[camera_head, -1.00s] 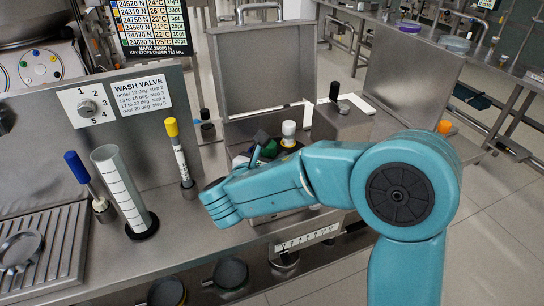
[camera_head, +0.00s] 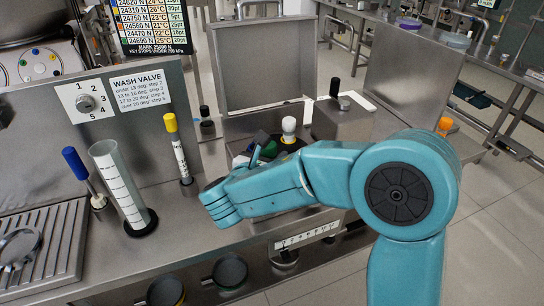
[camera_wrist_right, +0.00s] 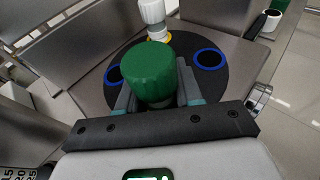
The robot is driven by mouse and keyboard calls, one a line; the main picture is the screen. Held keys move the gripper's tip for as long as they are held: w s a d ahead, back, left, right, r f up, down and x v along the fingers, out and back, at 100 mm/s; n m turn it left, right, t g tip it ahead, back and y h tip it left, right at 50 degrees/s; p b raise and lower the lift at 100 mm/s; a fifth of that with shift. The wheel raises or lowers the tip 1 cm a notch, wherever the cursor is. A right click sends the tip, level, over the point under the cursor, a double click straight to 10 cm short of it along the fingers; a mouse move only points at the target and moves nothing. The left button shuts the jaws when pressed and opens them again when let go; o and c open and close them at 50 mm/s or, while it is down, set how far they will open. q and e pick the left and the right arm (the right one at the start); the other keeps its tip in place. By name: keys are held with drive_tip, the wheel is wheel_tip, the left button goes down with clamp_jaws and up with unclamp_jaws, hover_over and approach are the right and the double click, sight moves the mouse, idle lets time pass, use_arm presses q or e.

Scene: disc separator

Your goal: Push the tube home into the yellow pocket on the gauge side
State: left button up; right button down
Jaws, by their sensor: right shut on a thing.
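My right gripper (camera_wrist_right: 156,88) is shut on a green-capped tube (camera_wrist_right: 153,72); the cap fills the space between its fingers in the wrist view. The tube's lower part is hidden, so I cannot tell how deep it sits. A yellow-rimmed pocket (camera_wrist_right: 163,39) lies just beyond, with a white-capped tube (camera_wrist_right: 152,12) standing in or right behind it. In the head view the green cap (camera_head: 268,149) is partly behind my arm, left of the white cap (camera_head: 289,124). My left gripper is out of view.
Blue-rimmed pockets (camera_wrist_right: 209,58) flank the tube on the black disc (camera_wrist_right: 224,80). The open lid (camera_head: 262,70) stands behind. A yellow-topped rod (camera_head: 178,148), a graduated cylinder (camera_head: 120,185) and a blue-handled tool (camera_head: 80,170) stand to the left.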

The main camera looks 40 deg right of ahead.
drive_tip(key=shift+s+f, duration=0.1)
drive_tip(key=shift+f, duration=0.4)
drive_tip(key=c, duration=0.7)
unclamp_jaws()
drive_tip(key=shift+o, duration=0.2)
drive_tip(key=shift+a, duration=0.1)
drive_tip(key=shift+s+a, duration=0.1)
drive_tip(key=shift+a, duration=0.15)
drive_tip(key=s+a+r+p, duration=0.4)
drive_tip(key=s+a+r, duration=0.3)
drive_tip(key=a, duration=0.5)
wheel_tip(320, 180, up, 3)
drive_tip(key=shift+s+a+f+p, duration=0.15)
drive_tip(key=shift+s+a+p, duration=0.15)
drive_tip(key=shift+s, duration=0.1)
